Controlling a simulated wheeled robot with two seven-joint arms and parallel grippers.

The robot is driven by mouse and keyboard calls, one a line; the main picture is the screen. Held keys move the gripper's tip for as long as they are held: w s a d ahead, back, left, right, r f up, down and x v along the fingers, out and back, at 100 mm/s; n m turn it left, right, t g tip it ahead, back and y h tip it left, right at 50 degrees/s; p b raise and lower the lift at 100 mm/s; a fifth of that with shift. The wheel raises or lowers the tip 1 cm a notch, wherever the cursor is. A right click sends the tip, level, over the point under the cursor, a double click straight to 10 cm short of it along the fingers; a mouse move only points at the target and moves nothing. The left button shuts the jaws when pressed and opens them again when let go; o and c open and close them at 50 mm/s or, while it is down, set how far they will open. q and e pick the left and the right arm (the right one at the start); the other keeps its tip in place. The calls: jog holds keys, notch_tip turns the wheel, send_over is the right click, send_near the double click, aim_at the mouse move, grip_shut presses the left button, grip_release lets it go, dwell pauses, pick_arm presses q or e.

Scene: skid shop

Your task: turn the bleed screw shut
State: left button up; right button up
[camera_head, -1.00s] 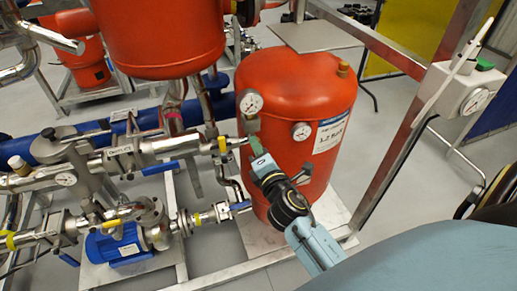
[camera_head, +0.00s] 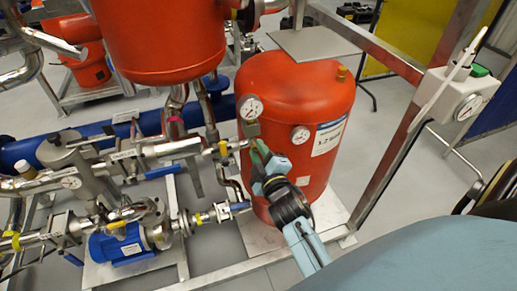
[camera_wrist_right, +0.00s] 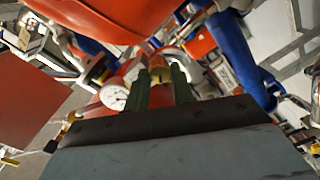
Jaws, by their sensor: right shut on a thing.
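My right gripper (camera_head: 257,148) reaches to the end of the steel pipe beside the red tank (camera_head: 290,95), just under the round gauge (camera_head: 250,107). Its green fingers also show in the right wrist view (camera_wrist_right: 162,80), close together and pointing away. A small brass-yellow piece (camera_wrist_right: 159,71) shows at the fingertips, between them; I take it for the bleed screw. The gripper is shut on it. In the head view the fingers hide the screw. My left gripper is not in view.
A second gauge (camera_head: 300,134) sits on the tank front, close to my right gripper. Pipes with a yellow-banded fitting (camera_head: 222,148) lie left of it, above a blue pump (camera_head: 118,244). A steel frame post (camera_head: 400,150) stands to the right.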

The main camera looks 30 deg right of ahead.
jog(key=shift+r+m+p, duration=0.15)
jog(key=shift+m+p, duration=0.3)
jog(key=shift+m, duration=0.55)
jog(key=shift+m+p, duration=0.5)
jog(key=shift+m, duration=0.8)
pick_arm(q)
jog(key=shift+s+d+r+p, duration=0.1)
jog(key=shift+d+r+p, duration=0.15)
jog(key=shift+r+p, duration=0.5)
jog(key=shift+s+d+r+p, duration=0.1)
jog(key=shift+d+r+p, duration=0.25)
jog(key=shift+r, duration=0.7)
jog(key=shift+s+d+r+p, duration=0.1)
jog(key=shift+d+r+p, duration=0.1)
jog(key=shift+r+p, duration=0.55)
pick_arm(e)
jog(key=shift+m, duration=2.7)
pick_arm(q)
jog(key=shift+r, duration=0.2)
pick_arm(e)
jog(key=o, duration=1)
